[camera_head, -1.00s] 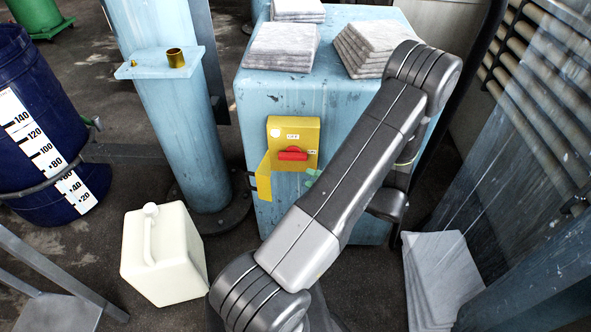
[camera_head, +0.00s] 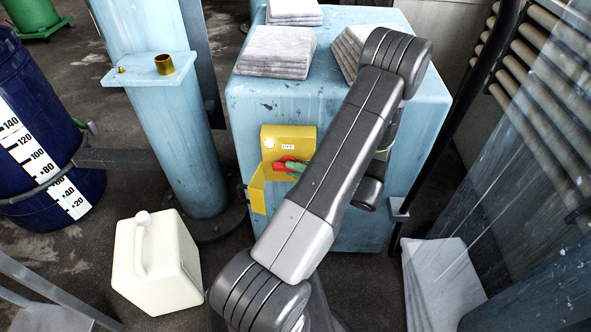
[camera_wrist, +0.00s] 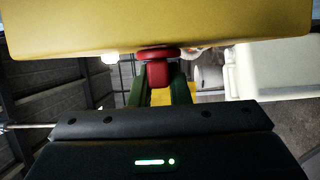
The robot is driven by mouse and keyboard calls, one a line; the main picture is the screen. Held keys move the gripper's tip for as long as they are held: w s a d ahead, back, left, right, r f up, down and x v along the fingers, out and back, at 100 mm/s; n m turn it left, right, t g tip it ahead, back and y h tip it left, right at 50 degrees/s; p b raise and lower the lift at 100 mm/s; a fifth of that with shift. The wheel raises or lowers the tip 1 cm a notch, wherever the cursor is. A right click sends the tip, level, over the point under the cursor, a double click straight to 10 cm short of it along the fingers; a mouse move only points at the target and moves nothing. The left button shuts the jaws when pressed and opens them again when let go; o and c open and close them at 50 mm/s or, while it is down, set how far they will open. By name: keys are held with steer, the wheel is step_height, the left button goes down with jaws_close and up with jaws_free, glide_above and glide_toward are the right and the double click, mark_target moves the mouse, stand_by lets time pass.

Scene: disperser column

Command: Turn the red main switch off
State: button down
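The red main switch (camera_head: 281,164) is on the front of a yellow switch box (camera_head: 302,132) with an OFF label above the handle. The box is fixed to the light blue cabinet, and its yellow flap hangs open at the lower left. My gripper (camera_head: 291,167) is at the switch; one green finger covers the handle's right part in the head view. In the wrist view, the red handle (camera_wrist: 158,74) stands between the two green fingers (camera_wrist: 160,88), which look open around it. Whether they touch it is not clear. My arm hides the box's right side.
The blue cabinet (camera_head: 248,105) carries stacked grey sacks (camera_head: 277,48) on top. A blue column (camera_head: 185,140) with a small shelf stands left of it. A cream canister (camera_head: 155,265) is on the floor at the front left, and a blue drum (camera_head: 25,190) is farther left.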

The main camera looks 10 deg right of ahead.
steer(key=shift+r+g+p, duration=0.15)
steer(key=shift+g+p, duration=0.15)
steer(key=shift+p, duration=0.15)
steer(key=shift+r+n+h+p, duration=0.3)
steer(key=shift+h+p, duration=0.2)
steer(key=shift+p, duration=0.25)
steer(key=h+p, duration=0.1)
steer(key=g+h+p, duration=0.1)
steer(key=p, duration=0.1)
steer(key=shift+r+n+g, duration=0.3)
steer(key=shift+n, duration=0.1)
steer(key=h+p, duration=0.1)
steer(key=n+g+h+p, duration=0.1)
steer(key=h, duration=0.1)
steer(key=g+h+p, duration=0.1)
steer(key=p, duration=0.1)
steer(key=shift+w+a+r, duration=0.1)
steer(key=shift+a+r, duration=0.2)
steer(key=shift+a, duration=0.05)
steer(key=h, duration=0.2)
steer(key=n+g+h+p, duration=0.1)
steer(key=h, duration=0.1)
steer(key=shift+w+a+r+g, duration=0.1)
steer(key=shift+a+g, duration=0.2)
steer(key=shift+a, duration=0.1)
steer(key=h, duration=0.2)
steer(key=n+g+h+p, duration=0.1)
steer(key=h, duration=0.1)
steer(key=shift+w+a, duration=0.1)
steer(key=shift+a, duration=0.2)
